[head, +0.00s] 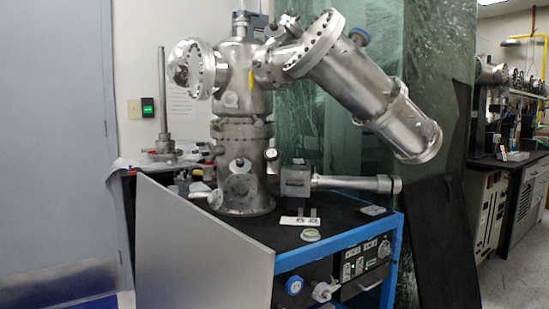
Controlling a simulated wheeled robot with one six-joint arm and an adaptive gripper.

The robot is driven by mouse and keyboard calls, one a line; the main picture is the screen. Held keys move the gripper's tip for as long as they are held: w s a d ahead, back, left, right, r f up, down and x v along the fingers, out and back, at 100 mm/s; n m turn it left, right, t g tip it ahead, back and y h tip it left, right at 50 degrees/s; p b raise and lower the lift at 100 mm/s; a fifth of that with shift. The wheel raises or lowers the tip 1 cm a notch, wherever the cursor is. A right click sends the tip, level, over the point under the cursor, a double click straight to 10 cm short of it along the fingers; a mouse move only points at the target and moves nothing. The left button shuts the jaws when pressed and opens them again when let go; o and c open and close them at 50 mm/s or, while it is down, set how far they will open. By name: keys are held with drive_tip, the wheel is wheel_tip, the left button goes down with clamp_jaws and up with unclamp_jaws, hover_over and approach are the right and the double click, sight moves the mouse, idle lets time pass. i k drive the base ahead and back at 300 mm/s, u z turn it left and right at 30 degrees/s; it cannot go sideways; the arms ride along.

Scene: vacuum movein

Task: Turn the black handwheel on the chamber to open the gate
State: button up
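The steel vacuum chamber (242,130) stands upright on the dark top of a blue-framed cart. A large angled steel cylinder (365,85) extends from its upper right side. A box-shaped valve body (295,181) sits low on the chamber's right, with a horizontal tube (345,183) reaching right to a wider grey end (396,186). I cannot clearly make out a black handwheel. A small dark part (181,75) shows at the upper left flange, but I cannot tell what it is. My gripper is not in view.
The blue-framed cart (345,238) holds control units in its front. A grey panel (205,245) covers its left side. A dark panel (440,240) leans at the right.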

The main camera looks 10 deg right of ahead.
sight(272, 153)
drive_tip(key=k, duration=0.75)
drive_tip(key=z, duration=1)
drive_tip(key=i, duration=0.7)
drive_tip(key=z, duration=0.6)
drive_tip(key=i, duration=0.7)
drive_tip(key=u, duration=0.75)
drive_tip(key=i, duration=0.7)
drive_tip(key=u, duration=0.6)
